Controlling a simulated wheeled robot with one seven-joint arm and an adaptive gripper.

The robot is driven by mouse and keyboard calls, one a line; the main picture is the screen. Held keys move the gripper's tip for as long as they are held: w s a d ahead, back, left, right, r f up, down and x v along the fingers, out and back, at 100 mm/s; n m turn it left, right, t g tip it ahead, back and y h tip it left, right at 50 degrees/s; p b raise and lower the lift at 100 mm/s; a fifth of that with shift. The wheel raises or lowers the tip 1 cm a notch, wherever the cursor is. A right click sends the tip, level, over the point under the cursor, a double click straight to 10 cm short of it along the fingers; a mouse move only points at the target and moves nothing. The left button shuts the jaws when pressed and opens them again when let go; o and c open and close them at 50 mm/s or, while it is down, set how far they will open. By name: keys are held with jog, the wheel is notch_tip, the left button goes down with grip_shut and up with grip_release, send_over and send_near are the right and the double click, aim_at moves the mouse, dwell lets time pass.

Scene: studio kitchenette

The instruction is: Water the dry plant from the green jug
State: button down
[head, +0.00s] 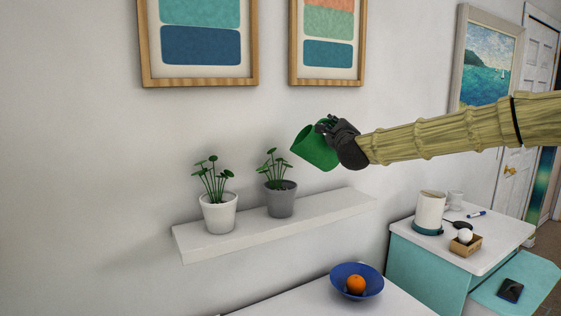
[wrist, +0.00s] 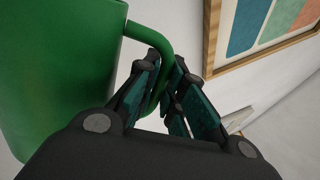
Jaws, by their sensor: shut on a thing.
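The green jug (head: 312,149) is in the air above and to the right of the plant in the grey pot (head: 281,203). It is tilted, its mouth facing left toward that plant. I cannot see any water coming out. My gripper (head: 328,126) is shut on the jug's handle; in the wrist view the jug (wrist: 60,75) fills the left side and its handle passes between the fingers (wrist: 162,90). A second plant stands in a white pot (head: 218,216) to the left. Both plants have green leaves; I cannot tell which soil is dry.
Both pots stand on a white wall shelf (head: 205,246). Below are a blue bowl (head: 372,284) with an orange (head: 356,284) and, at right, a counter with a white kettle (head: 429,211) and small box (head: 466,246). Framed pictures (head: 200,84) hang above. The shelf's right end is clear.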

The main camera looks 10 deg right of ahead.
jog(key=shift+f, duration=0.1)
jog(key=f+m+b, duration=0.1)
jog(key=d+f+m+b, duration=0.1)
jog(key=b, duration=0.1)
jog(key=shift+d+f+b, duration=0.3)
jog(key=shift+f, duration=0.05)
jog(key=d+f+m+g+h+b, duration=0.1)
jog(key=d+f+m+b, duration=0.5)
jog(key=b, duration=0.5)
jog(key=shift+w+d+f+m+g, duration=0.2)
jog(key=shift+f+m+g, duration=0.2)
jog(key=shift+f+m, duration=1.05)
